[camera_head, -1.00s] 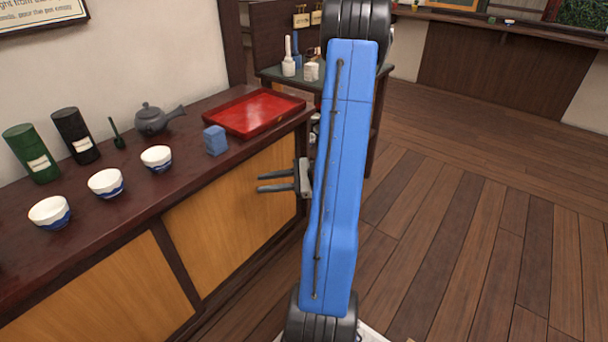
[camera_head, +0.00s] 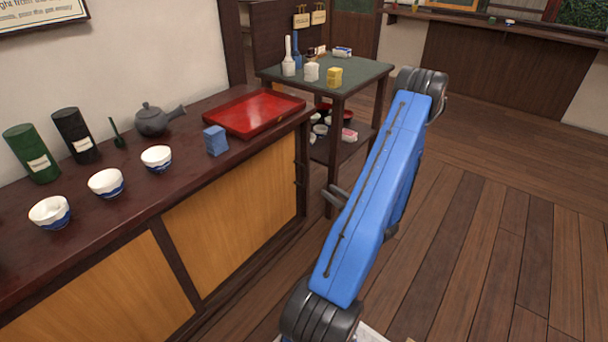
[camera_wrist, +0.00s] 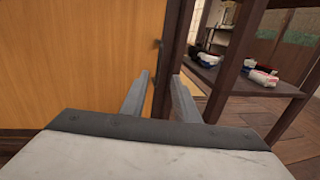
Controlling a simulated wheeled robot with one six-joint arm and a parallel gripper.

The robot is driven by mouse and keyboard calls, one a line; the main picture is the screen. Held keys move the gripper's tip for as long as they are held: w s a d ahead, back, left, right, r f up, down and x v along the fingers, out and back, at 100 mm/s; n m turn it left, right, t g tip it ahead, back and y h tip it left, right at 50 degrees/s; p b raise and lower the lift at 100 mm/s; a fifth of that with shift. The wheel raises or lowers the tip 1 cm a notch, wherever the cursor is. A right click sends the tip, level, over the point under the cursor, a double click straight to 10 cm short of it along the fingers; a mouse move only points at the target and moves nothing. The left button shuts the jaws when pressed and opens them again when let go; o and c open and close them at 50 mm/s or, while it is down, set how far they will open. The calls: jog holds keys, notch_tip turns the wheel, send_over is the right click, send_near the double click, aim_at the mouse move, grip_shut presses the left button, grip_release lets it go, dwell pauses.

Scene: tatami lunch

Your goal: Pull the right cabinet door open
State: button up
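The right cabinet door (camera_head: 240,210) is a light wood panel in a dark frame, flush with the front of the counter cabinet. It fills the left of the wrist view (camera_wrist: 75,60). A small dark handle (camera_wrist: 159,45) shows near the door's right edge. My gripper (camera_wrist: 162,76) is open, with a gap between its two grey fingers and nothing held. Its fingers point toward the cabinet's right end, below the handle in the picture. In the head view my blue arm hides most of the gripper; a finger (camera_head: 337,192) shows right of the cabinet, apart from the door.
The counter (camera_head: 135,195) holds bowls, canisters, a teapot, a blue block and a red tray (camera_head: 255,124). A dark side table (camera_head: 365,70) with bottles and a lower shelf stands just beyond the cabinet's right end. The wooden floor (camera_head: 480,220) on the right is clear.

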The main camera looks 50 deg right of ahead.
send_over(304, 185)
jog(key=shift+w+d, duration=0.2)
jog(key=shift+d, duration=0.05)
dwell(0.5)
grip_shut()
